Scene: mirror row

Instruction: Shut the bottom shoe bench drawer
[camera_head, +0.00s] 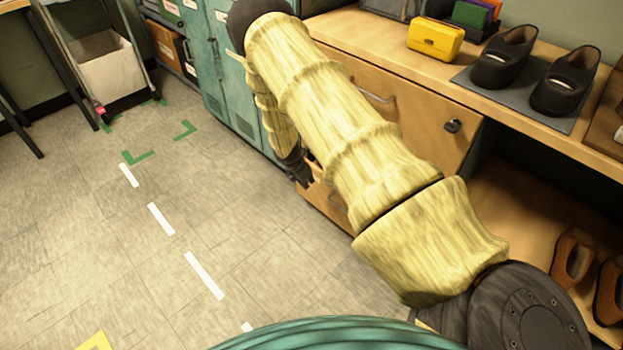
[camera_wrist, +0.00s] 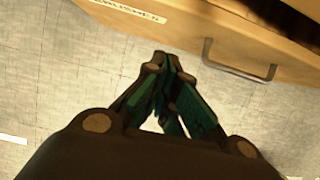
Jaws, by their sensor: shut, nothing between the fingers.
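The shoe bench's bottom drawer (camera_head: 322,203) shows below the upper drawer in the head view, mostly hidden by my arm. In the wrist view its wooden front (camera_wrist: 190,32) crosses the top, with a bar handle (camera_wrist: 240,70) and a white label (camera_wrist: 128,11). A dark gap behind its top edge suggests the drawer stands open; how far is unclear. My gripper (camera_head: 303,179) is low in front of the bench, beside the drawer. In the wrist view my gripper (camera_wrist: 167,62) is shut and empty, its tips near the drawer front, left of the handle. Contact cannot be told.
The upper drawer (camera_head: 410,110) looks closed. Black shoes (camera_head: 505,58) on a grey mat and a yellow box (camera_head: 435,38) stand on the bench top. Brown shoes (camera_head: 572,258) sit in the open shelf. Teal lockers (camera_head: 225,70) stand beyond. The tiled floor (camera_head: 120,230) at left is clear.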

